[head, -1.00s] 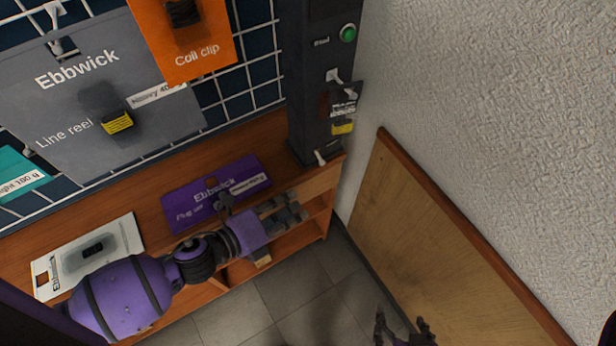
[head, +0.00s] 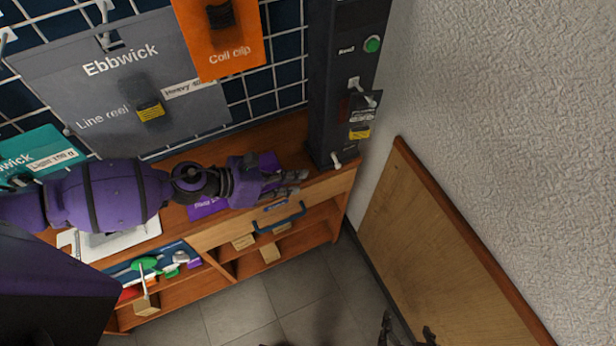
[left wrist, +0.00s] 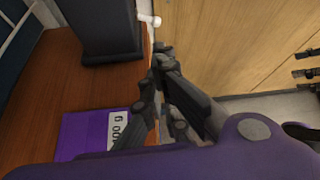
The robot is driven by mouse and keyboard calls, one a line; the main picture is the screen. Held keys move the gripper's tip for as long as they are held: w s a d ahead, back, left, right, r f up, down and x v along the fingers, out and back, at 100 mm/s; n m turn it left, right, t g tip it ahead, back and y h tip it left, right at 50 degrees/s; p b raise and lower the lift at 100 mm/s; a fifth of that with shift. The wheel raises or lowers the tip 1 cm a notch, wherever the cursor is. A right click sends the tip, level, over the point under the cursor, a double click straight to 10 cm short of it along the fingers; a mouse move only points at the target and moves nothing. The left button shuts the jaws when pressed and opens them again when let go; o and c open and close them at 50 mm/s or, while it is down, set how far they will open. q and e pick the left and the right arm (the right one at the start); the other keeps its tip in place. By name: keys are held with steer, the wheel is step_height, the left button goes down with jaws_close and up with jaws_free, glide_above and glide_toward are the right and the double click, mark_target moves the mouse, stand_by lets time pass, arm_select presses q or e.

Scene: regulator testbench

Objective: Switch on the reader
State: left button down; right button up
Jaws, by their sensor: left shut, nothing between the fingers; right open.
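The reader appears to be the dark upright column (head: 340,90) at the right end of the wooden counter. It has a green button (head: 372,44) beside a small "Read" label. Its lower part also shows in the left wrist view (left wrist: 103,28), with a white knob (left wrist: 149,20) beside it. My left gripper (head: 301,182) is shut and empty over the counter, below and left of the column's foot, apart from it. Its fingers also show in the left wrist view (left wrist: 160,62). My right gripper (head: 407,335) is open at the bottom edge, partly cut off.
Hooks on the column carry small black and yellow tags (head: 361,115). A purple card (head: 205,208) lies partly under my left arm. Grey and orange cards hang on the wire grid at left. A wooden panel (head: 430,240) leans against the right wall. Floor in front is clear.

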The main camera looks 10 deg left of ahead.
mark_target(323, 179)
arm_select(q)
steer(key=x, duration=0.8)
steer(key=shift+w+d, duration=0.15)
steer(key=shift+d, duration=0.05)
steer(key=shift+w+d+f, duration=0.15)
steer(key=shift+d, duration=0.1)
arm_select(e)
steer(key=shift+s+r, duration=0.1)
steer(key=shift+r, duration=0.1)
arm_select(q)
steer(key=shift+d, duration=0.1)
steer(key=shift+n+g, duration=0.3)
arm_select(e)
steer(key=shift+w+r, duration=0.2)
steer(key=shift+w, duration=0.35)
arm_select(q)
steer(key=shift+s+h, duration=0.2)
steer(key=shift+h, duration=0.1)
steer(key=shift+s+d+r+n, duration=0.1)
steer(key=shift+s+r+n, duration=0.05)
steer(key=shift+r+n, duration=0.15)
arm_select(e)
steer(key=shift+s+f, duration=0.2)
steer(key=shift+f, duration=0.05)
